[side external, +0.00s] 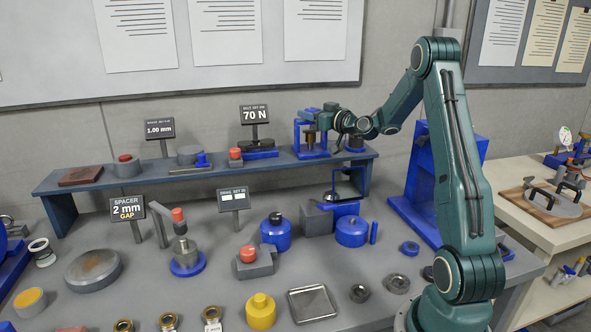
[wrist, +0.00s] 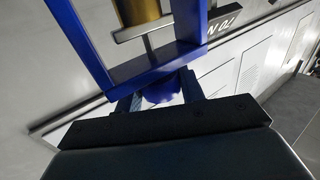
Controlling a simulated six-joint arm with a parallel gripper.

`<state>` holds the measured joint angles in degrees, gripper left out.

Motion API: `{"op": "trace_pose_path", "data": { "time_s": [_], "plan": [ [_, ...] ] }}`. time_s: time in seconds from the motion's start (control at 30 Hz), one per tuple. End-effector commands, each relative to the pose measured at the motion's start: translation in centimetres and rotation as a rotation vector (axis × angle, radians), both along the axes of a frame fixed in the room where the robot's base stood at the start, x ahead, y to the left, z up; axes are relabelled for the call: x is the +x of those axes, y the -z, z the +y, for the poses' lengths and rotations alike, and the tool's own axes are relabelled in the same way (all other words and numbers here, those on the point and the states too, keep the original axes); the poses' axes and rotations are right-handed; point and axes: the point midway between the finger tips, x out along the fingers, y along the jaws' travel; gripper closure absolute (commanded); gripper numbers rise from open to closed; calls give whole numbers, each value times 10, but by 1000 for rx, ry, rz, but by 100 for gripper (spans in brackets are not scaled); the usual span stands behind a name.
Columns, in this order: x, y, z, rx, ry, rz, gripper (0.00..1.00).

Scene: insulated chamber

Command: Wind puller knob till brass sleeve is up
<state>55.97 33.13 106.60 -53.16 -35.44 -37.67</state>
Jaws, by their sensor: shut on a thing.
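The blue puller frame (side external: 297,138) stands on the raised shelf in the side view, with the small brass sleeve (side external: 310,138) inside it. My gripper (side external: 326,119) is at the top of the frame. In the wrist view, the blue frame (wrist: 85,40) fills the upper middle and the brass sleeve (wrist: 138,12) shows within it, above a grey crosspiece. My gripper (wrist: 162,92) is shut on the rounded blue puller knob (wrist: 160,93), just outside the frame's crossbar. The fingers hide part of the knob. The sleeve's far end is cut off by the picture edge.
The 70 N sign (side external: 254,115) and a dark clamp-like device (side external: 259,148) stand left of the puller on the shelf (side external: 220,174). A dark round part (side external: 354,144) sits to its right. The bench below holds many loose parts.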

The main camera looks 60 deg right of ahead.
Motion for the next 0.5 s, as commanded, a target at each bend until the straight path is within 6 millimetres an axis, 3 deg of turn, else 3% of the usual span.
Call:
{"op": "trace_pose_path", "data": {
  "time_s": [0.5],
  "plan": [
    [0, 4, -2, 3, -278, 7, 84]
  ]
}}
